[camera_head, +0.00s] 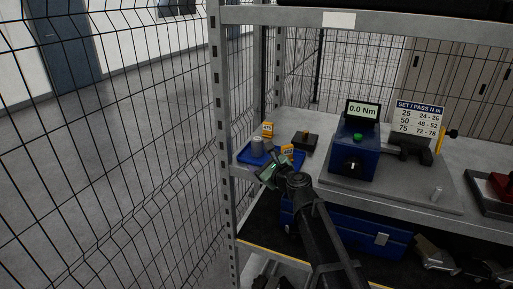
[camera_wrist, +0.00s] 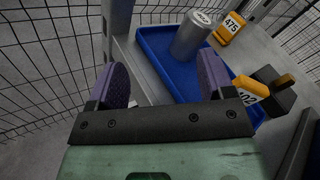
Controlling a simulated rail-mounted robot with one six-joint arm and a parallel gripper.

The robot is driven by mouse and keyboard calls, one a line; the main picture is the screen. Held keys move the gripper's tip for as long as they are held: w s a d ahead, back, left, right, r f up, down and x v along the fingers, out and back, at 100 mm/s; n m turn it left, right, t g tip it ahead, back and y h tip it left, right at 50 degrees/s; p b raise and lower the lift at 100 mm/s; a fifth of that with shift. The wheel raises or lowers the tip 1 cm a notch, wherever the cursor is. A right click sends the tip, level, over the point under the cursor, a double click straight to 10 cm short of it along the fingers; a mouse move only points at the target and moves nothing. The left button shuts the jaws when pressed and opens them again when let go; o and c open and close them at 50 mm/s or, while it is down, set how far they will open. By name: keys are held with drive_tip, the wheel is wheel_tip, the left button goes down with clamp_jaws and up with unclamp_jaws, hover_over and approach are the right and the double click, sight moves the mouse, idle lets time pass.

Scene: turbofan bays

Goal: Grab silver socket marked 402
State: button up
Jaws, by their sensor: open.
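A silver socket (camera_wrist: 192,36) stands upright in the blue tray (camera_wrist: 163,55), near a yellow tag reading 475 (camera_wrist: 230,27). It also shows in the head view (camera_head: 257,147). A second yellow tag (camera_wrist: 250,90), reading 402, stands at the tray's near right side, partly behind my right finger; it shows in the head view too (camera_head: 287,151). I see no socket beside the 402 tag; my gripper may hide one. My gripper (camera_wrist: 163,82) is open, its purple pads apart with nothing visible between them. In the head view my gripper (camera_head: 268,172) is at the tray's front edge.
A black block with an orange top (camera_wrist: 272,88) stands right of the 402 tag. A shelf post (camera_head: 222,130) and wire mesh are close on the left. A blue torque tester (camera_head: 353,155) stands further right. A blue toolbox (camera_head: 375,237) sits on the lower shelf.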

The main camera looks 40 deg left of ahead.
sight(256, 137)
drive_tip(key=w+m+t, duration=0.1)
drive_tip(key=m, duration=0.1)
drive_tip(key=w+r+m+t, duration=0.1)
drive_tip(key=m, duration=0.2)
drive_tip(key=w+m+t, duration=0.1)
drive_tip(key=m, duration=0.2)
drive_tip(key=shift+w+a+r+t, duration=0.2)
drive_tip(key=shift+w+r+t, duration=0.05)
drive_tip(key=shift+r+t, duration=0.05)
drive_tip(key=x, duration=1.1)
drive_tip(key=shift+w+f, duration=0.1)
drive_tip(key=shift+f, duration=0.1)
drive_tip(key=shift+d, duration=0.15)
drive_tip(key=shift+c, duration=0.2)
drive_tip(key=c, duration=1.1)
drive_tip(key=shift+r, duration=0.15)
